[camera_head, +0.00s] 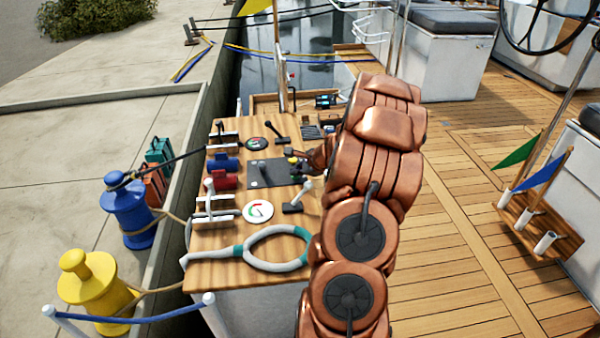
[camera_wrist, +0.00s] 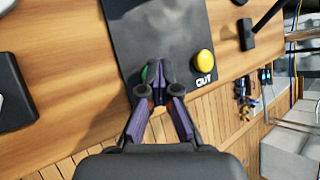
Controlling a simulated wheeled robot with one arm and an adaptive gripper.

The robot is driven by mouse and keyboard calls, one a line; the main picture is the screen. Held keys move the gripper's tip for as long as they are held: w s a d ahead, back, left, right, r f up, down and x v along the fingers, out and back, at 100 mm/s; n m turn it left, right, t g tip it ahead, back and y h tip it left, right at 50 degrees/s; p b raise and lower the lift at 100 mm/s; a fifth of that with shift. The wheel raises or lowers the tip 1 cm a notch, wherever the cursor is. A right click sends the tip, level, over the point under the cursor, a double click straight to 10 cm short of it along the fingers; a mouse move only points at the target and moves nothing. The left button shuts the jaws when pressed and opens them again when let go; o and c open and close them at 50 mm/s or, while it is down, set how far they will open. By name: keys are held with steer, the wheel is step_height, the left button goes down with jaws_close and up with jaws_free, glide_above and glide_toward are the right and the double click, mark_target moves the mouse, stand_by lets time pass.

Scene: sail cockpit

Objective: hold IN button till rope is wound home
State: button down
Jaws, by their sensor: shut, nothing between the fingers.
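My gripper (camera_wrist: 159,72) is shut and empty, its fingertips together over the lower part of a black panel (camera_wrist: 147,28) in the wrist view. A green button (camera_wrist: 145,74) shows partly beside the left fingertip; the fingers hide the rest and any label. I cannot tell whether they touch or press it. A yellow button (camera_wrist: 204,62) marked OUT is to the right, clear of the fingers. In the head view my gripper (camera_head: 303,162) is at the right edge of the panel (camera_head: 262,178). A dark rope (camera_head: 180,159) runs from the blue bollard (camera_head: 126,212) towards the table's drums.
On the wooden table (camera_head: 215,272) stand a blue drum (camera_head: 225,165), a red drum (camera_head: 224,181), two round gauges (camera_head: 258,211), levers (camera_head: 299,197) and a white-and-teal rope loop (camera_head: 277,262). Green and blue flags (camera_head: 517,150) stand right. Open deck lies right of my arm.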

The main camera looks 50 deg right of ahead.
stand_by(5.7)
steer(key=shift+w+d+r+p, duration=0.15)
steer(key=shift+r+p, duration=0.2)
steer(key=shift+p, duration=0.1)
steer(key=shift+w+d+r+p, duration=0.1)
steer(key=shift+r+p, duration=0.25)
steer(key=shift+p, duration=0.1)
steer(key=shift+d, duration=0.1)
steer(key=shift+r, duration=0.1)
steer(key=shift+s+a+r+p, duration=0.1)
steer(key=shift+a+r+p, duration=0.05)
steer(key=shift+r+p, duration=1.2)
steer(key=shift+s+a+r+p, duration=0.1)
steer(key=shift+a+r+p, duration=0.05)
steer(key=shift+r+p, duration=1.2)
steer(key=shift+w+d+f+b, duration=0.15)
steer(key=shift+w+d+b, duration=0.05)
steer(key=shift+d+b, duration=0.1)
